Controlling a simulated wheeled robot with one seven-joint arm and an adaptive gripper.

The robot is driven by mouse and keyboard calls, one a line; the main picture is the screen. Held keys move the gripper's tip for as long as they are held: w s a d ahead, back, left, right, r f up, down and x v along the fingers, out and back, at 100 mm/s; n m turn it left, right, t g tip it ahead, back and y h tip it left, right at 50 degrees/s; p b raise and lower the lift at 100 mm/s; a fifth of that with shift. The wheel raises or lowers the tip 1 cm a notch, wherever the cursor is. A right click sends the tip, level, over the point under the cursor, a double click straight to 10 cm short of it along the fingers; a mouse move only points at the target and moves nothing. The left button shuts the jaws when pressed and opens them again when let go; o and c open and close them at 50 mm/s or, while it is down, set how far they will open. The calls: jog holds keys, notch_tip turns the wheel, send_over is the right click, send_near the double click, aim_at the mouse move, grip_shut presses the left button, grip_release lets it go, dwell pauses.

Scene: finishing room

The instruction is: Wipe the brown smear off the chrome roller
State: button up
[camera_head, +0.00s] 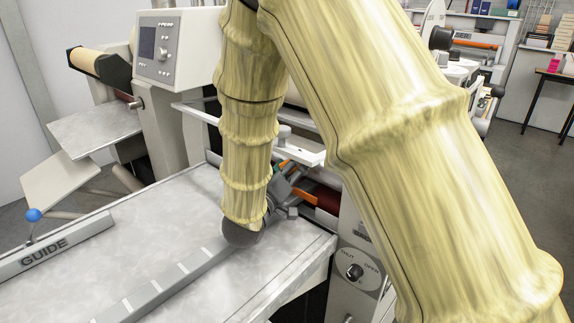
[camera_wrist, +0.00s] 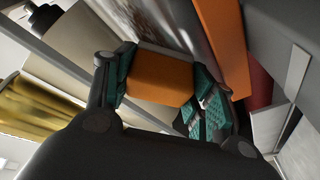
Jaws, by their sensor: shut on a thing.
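My gripper (camera_wrist: 160,82) is shut on an orange block (camera_wrist: 158,76), which sits between its green-padded fingers in the wrist view. A shiny grey, streaked surface (camera_wrist: 190,25), which looks like the chrome roller, lies just beyond the block. I cannot tell whether the block touches it. I cannot clearly make out the brown smear; the fingers and block hide part of the roller. In the head view my gripper (camera_head: 286,188) reaches into the machine past the table's far edge, and my arm hides most of the roller there.
An orange bar (camera_wrist: 224,45) and a dark red roller (camera_wrist: 260,85) lie close to the right finger. The grey table (camera_head: 165,225) carries a GUIDE rail (camera_head: 52,247) and a scale strip. A control box (camera_head: 178,45) stands behind. A knob panel (camera_head: 356,272) is at the front.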

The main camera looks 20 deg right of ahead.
jog(key=s+d+p, duration=0.1)
jog(key=s+d, duration=0.4)
jog(key=s, duration=0.3)
jog(key=shift+d, duration=0.25)
dwell(0.9)
jog(key=shift+w+a, duration=0.1)
jog(key=shift+w, duration=0.05)
